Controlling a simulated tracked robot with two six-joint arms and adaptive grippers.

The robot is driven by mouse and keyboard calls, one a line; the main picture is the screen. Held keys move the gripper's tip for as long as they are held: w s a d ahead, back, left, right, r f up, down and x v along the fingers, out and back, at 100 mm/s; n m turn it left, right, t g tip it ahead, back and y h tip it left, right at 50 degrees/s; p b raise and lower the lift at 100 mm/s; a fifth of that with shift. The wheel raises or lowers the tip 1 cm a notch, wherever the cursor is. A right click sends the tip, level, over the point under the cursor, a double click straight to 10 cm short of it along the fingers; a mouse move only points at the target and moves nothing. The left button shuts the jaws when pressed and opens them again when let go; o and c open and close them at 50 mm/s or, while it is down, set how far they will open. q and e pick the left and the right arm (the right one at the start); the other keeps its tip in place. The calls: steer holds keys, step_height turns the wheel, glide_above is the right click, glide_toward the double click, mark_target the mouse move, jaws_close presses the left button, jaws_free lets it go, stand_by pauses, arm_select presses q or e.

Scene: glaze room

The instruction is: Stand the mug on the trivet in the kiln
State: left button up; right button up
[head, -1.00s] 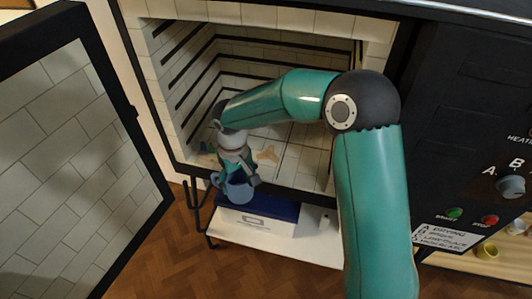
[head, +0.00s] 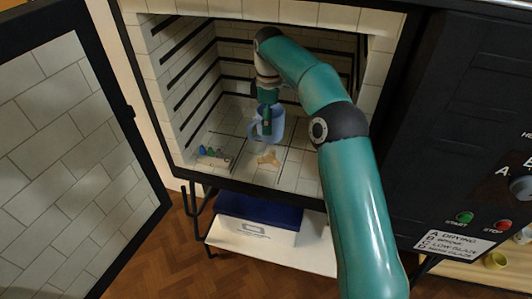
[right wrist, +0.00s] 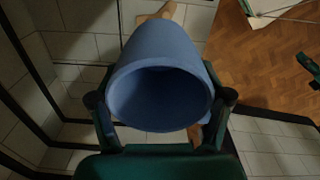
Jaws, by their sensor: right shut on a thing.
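The blue mug (head: 278,123) hangs inside the open kiln (head: 232,191), held by my right gripper (head: 267,119). In the right wrist view my right gripper (right wrist: 160,110) is shut on the sides of the mug (right wrist: 158,52), with its open mouth towards the camera. The tan, three-armed trivet (head: 268,159) lies on the kiln floor, just below and in front of the mug in the head view. In the right wrist view the mug hides most of the trivet (right wrist: 171,12). The mug appears to be above the floor, apart from the trivet.
The kiln door (head: 75,160) stands open at the left. The control panel (head: 460,170) is at the right.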

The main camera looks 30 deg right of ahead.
step_height(320, 180, down, 9)
steer(key=shift+r+b, duration=0.2)
steer(key=shift+b, duration=0.1)
steer(key=shift+f, duration=0.1)
steer(key=o, duration=1.3)
step_height(320, 180, up, 12)
steer(key=shift+r+p, duration=0.15)
steer(key=shift+p, duration=0.85)
